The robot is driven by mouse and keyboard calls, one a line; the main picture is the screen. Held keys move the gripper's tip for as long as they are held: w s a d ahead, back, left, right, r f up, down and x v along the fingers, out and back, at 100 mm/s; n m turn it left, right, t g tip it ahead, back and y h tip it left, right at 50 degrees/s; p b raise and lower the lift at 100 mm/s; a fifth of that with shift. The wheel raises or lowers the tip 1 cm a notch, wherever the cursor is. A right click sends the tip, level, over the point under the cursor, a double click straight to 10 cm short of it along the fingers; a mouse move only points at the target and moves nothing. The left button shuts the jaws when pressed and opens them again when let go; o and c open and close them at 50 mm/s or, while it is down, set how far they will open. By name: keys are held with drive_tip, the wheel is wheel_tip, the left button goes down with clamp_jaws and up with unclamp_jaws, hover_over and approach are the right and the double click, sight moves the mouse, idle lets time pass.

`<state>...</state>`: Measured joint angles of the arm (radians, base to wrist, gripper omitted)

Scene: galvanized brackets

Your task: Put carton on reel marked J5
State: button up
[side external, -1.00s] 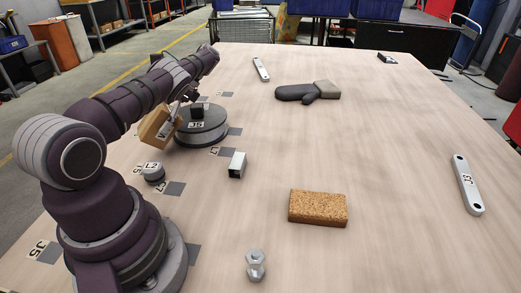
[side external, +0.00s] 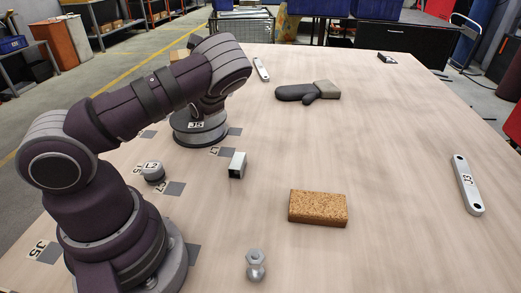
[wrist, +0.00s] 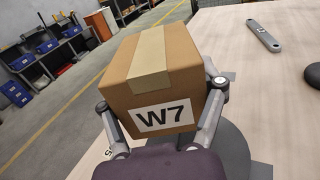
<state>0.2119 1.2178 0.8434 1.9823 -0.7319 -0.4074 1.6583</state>
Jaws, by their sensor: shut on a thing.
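The carton (wrist: 155,80) is a brown box with a tan tape strip and a W7 label, in the wrist view. My gripper (wrist: 161,97) is shut on it, one finger on each side. In the side external view only a bit of the carton (side external: 179,54) shows, behind my arm; the gripper there is hidden. The reel marked J5 (side external: 198,138) is a dark grey round drum standing on the table, its upper part partly covered by my arm. Part of a grey round surface, apparently the reel (wrist: 236,158), shows below right of the carton in the wrist view. The carton appears raised above it.

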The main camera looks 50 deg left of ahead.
drive_tip(key=shift+w+d+m+t, duration=0.25)
drive_tip(key=shift+w+m+t, duration=0.15)
drive_tip(key=shift+t, duration=0.3)
wheel_tip(320, 180, down, 8)
drive_tip(key=shift+w+r, duration=0.1)
drive_tip(key=shift+r, duration=0.1)
drive_tip(key=shift+f, duration=0.1)
drive_tip(key=o, duration=1.2)
drive_tip(key=shift+o, duration=0.2)
